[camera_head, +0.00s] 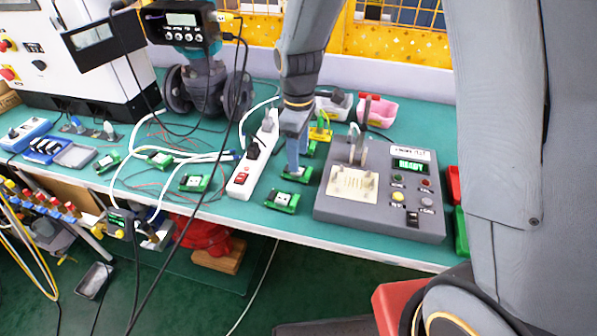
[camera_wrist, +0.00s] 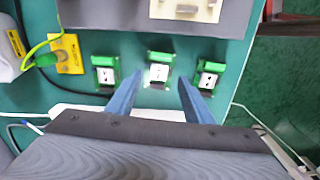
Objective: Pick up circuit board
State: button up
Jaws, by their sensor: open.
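Several small green circuit boards with white parts lie on the teal bench. In the wrist view three sit in a row: a left board (camera_wrist: 105,74), a middle board (camera_wrist: 159,72) and a right board (camera_wrist: 207,78). My gripper (camera_wrist: 161,80) is open, its two blue fingers on either side of the middle board, with nothing held. In the head view my gripper (camera_head: 294,166) points down over one board (camera_head: 298,174), which it partly covers. Another board (camera_head: 283,201) lies nearer the front edge. I cannot tell whether the fingers touch the bench.
A grey test box (camera_head: 405,215) reading READY stands close right of my gripper. A white power strip (camera_head: 243,178) lies close left, with cables around it. A yellow connector block (camera_head: 320,134) and pink bin (camera_head: 380,113) are behind. More boards (camera_head: 194,183) lie farther left.

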jog(key=shift+w+f+p, duration=0.1)
jog(key=shift+f+p, duration=0.75)
jog(key=shift+f, duration=1.8)
jog(key=c, duration=0.7)
jog(key=shift+o, duration=0.2)
jog(key=shift+r, duration=0.15)
